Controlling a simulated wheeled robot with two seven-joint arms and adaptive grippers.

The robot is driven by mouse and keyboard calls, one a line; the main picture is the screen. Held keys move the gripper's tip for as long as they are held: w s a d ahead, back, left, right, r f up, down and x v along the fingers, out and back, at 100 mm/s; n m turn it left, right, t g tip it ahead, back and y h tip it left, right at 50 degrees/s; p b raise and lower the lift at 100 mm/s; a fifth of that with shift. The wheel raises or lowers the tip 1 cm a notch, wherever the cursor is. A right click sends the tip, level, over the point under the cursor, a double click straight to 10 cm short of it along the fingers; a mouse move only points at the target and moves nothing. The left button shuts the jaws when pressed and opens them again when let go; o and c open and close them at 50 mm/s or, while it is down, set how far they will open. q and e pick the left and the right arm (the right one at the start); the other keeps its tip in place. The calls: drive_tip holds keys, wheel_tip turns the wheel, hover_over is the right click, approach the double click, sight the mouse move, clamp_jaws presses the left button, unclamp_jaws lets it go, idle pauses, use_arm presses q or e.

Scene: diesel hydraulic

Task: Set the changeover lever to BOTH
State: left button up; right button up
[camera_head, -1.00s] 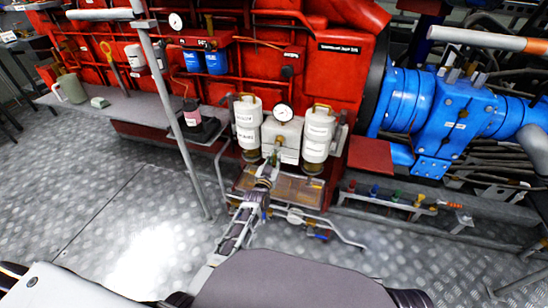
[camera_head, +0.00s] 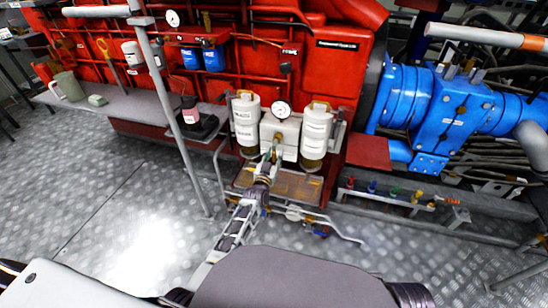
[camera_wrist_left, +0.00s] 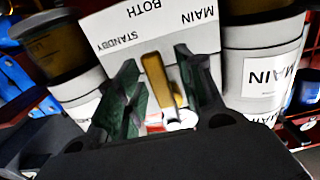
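The changeover lever (camera_wrist_left: 160,82) is a brass-coloured bar in the left wrist view. It stands between the two dark green finger pads of my left gripper (camera_wrist_left: 163,95), with narrow gaps visible beside it. The gripper is open around the lever. Behind it is a white label plate (camera_wrist_left: 110,30) reading MAIN, BOTH and STANDBY upside down; the lever's upper end lies just below the lettering. In the head view my left gripper (camera_head: 274,158) is in front of the pale block (camera_head: 289,130) between two white canisters; the lever is hard to make out there. My right gripper is not in view.
The white canisters (camera_head: 246,123) (camera_head: 316,133) stand close on both sides of my left gripper. A round gauge (camera_head: 280,108) sits above it. A brown tray (camera_head: 295,185) and pipes lie below. A grey upright post (camera_head: 175,110) stands to the left.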

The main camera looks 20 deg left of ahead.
use_arm(q)
drive_tip(key=shift+s, duration=0.15)
drive_tip(key=s, duration=1.1)
drive_tip(key=shift+s+a, duration=0.2)
drive_tip(key=shift+s, duration=0.15)
idle(0.3)
drive_tip(key=shift+s+f, duration=0.1)
drive_tip(key=shift+s, duration=0.05)
idle(0.6)
